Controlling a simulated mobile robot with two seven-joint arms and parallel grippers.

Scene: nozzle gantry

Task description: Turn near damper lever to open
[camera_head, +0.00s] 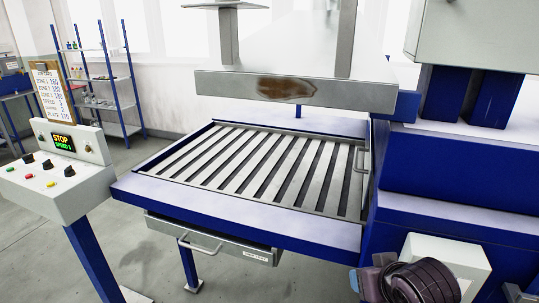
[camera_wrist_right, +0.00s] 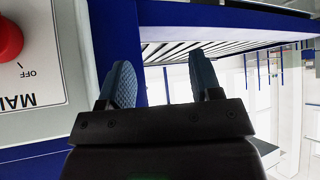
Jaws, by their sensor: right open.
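I cannot make out a damper lever for certain in either view. In the wrist view my right gripper (camera_wrist_right: 163,76) points into the scene with its two blue textured fingers apart and nothing between them. The blue frame and the slatted bed (camera_wrist_right: 190,48) lie beyond the fingertips. In the head view a dark rounded part of my right arm (camera_head: 415,283) shows at the bottom right, in front of a white box. My left gripper is in neither view.
A grey slatted bed (camera_head: 262,165) sits in a blue frame, under a rust-stained hood (camera_head: 290,90). A drawer (camera_head: 215,240) with a handle is below. A control panel (camera_head: 60,165) stands at the left. A red knob (camera_wrist_right: 8,40) marked OFF is left of my right gripper.

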